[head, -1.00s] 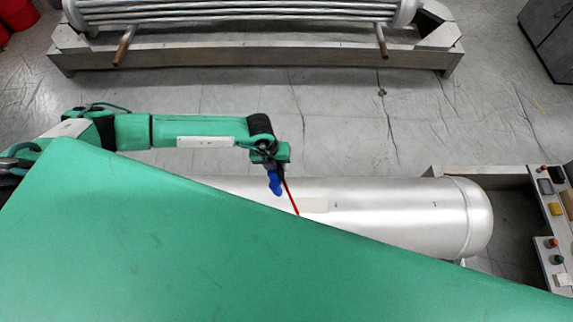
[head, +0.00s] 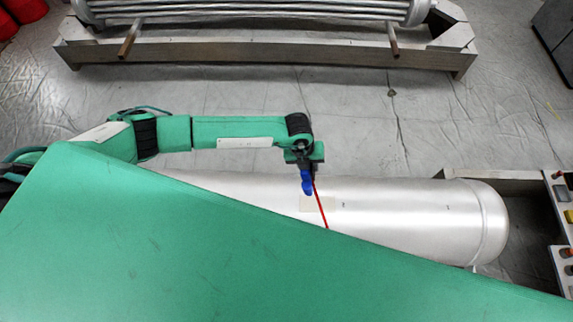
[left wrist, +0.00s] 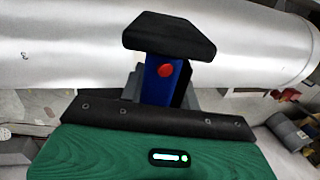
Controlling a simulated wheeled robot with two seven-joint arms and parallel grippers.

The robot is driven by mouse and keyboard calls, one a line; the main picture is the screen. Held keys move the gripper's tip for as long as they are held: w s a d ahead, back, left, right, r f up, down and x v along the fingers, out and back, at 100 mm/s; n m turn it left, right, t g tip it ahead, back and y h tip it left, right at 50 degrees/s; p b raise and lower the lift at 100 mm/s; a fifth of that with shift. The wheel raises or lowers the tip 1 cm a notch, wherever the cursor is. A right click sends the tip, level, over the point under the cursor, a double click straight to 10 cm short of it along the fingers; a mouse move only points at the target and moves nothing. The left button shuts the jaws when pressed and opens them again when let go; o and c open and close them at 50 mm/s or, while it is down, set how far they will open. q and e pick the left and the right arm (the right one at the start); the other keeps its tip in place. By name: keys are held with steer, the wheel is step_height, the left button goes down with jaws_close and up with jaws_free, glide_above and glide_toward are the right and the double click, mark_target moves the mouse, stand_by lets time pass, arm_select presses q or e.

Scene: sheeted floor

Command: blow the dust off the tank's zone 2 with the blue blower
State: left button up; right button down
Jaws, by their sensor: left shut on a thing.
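The tank (head: 430,212) is a silver cylinder lying on its side, with a rounded right end. My left gripper (head: 308,160) is shut on the blue blower (head: 307,183), over the tank's far side. The blower's thin red tube (head: 321,207) points down across the patch; I cannot tell if it touches. In the left wrist view the blower (left wrist: 160,82) shows a red button and black top in front of the tank (left wrist: 60,45). My right gripper is out of view.
A large green panel (head: 180,240) covers the lower left and hides part of the tank. A metal frame with pipes (head: 270,45) stands at the back. A control box with buttons (head: 560,225) is at the right edge. Sheeted floor (head: 240,90) lies clear between frame and tank.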

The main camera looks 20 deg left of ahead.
arm_select(q)
steer(key=w+d+b, duration=0.3)
steer(key=d+b, duration=0.1)
steer(key=d, duration=0.7)
steer(key=shift+w+d, duration=0.2)
steer(key=shift+d, duration=0.05)
steer(key=shift+c, duration=0.4)
